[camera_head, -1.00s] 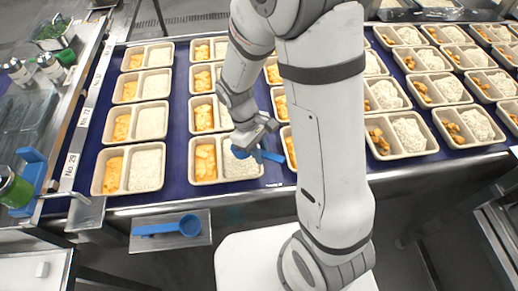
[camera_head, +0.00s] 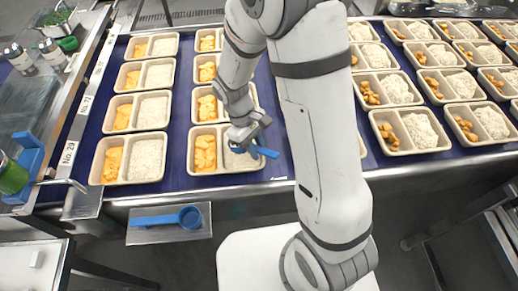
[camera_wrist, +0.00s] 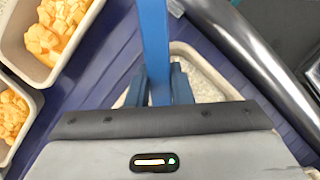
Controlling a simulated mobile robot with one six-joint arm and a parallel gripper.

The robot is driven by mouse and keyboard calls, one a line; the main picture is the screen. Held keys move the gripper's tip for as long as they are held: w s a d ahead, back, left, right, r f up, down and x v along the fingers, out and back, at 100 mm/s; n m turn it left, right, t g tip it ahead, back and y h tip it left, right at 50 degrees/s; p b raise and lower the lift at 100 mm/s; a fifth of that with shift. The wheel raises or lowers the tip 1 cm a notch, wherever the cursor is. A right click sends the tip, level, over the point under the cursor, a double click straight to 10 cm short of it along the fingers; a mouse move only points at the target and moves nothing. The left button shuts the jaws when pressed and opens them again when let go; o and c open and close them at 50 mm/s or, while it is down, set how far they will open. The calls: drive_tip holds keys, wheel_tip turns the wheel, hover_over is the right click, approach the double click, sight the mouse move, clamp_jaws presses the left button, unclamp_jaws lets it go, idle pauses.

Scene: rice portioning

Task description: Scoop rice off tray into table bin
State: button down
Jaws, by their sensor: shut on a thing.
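My gripper (camera_head: 246,143) is shut on the handle of a blue scoop (camera_head: 265,151). It is over the rice side of the front tray (camera_head: 206,174) in the second column from the left. That tray holds orange chunks on its left and white rice on its right. The scoop's bowl is mostly hidden by my gripper, so its load cannot be told. In the wrist view the blue handle (camera_wrist: 155,40) runs up between the fingers (camera_wrist: 158,88), above the tray with rice (camera_wrist: 198,56). I cannot make out the table bin for certain.
Rows of filled trays cover the blue belt (camera_head: 182,110), including a rice tray (camera_head: 128,178) at left. A second blue scoop (camera_head: 188,219) lies on a metal shelf (camera_head: 143,212) below the belt's front edge. A metal container (camera_head: 30,258) stands lower left.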

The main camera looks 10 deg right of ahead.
idle(0.4)
drive_tip(key=shift+s+d, duration=0.85)
drive_tip(key=shift+s, duration=0.05)
drive_tip(key=shift+a, duration=0.1)
drive_tip(key=shift+w+a, duration=0.8)
drive_tip(key=shift+w, duration=0.15)
drive_tip(key=shift+r, duration=0.1)
